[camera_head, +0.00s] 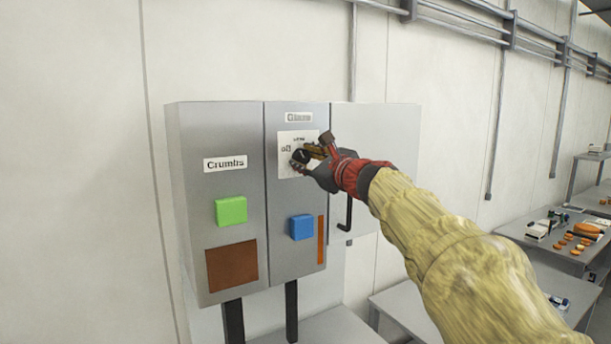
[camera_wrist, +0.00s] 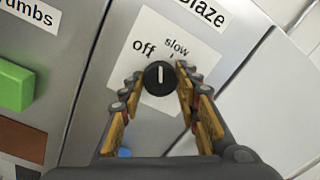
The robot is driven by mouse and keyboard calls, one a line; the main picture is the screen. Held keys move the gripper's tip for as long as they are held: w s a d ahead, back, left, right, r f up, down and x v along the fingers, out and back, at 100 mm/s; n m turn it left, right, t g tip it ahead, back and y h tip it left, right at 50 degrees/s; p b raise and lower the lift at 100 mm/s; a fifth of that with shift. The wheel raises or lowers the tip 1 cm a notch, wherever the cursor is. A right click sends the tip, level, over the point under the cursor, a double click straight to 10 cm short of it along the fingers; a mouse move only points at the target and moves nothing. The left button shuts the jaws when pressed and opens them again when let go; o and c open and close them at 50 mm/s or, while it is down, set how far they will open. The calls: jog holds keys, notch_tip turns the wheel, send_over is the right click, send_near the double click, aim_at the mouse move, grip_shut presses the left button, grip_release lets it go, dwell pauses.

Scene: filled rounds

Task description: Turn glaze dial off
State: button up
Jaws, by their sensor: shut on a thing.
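The glaze dial (camera_wrist: 160,76) is a round black knob with a white pointer line, on a white plate (camera_wrist: 187,45) marked "off" and "slow". In the wrist view the line points up, between the two words. The plate also shows in the head view (camera_head: 284,166), under the "Glaze" label (camera_head: 299,117). My gripper (camera_wrist: 159,82) has a finger on each side of the dial and is shut on it. In the head view my gripper (camera_head: 307,156) hides much of the dial.
Left of the glaze panel is a "Crumbs" panel with a green button (camera_head: 231,211). A blue button (camera_head: 301,227) sits below the dial. A grey panel with a black handle (camera_head: 346,213) is at right. Tables with food and small items (camera_head: 573,240) stand farther right.

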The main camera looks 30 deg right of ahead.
jog(key=n+b, duration=0.5)
jog(key=shift+f, duration=0.2)
jog(key=shift+r+n+b, duration=0.1)
jog(key=shift+n+b, duration=0.5)
jog(key=shift+b, duration=0.1)
jog(key=o, duration=1.1)
jog(key=shift+o, duration=0.3)
jog(key=s, duration=1.2)
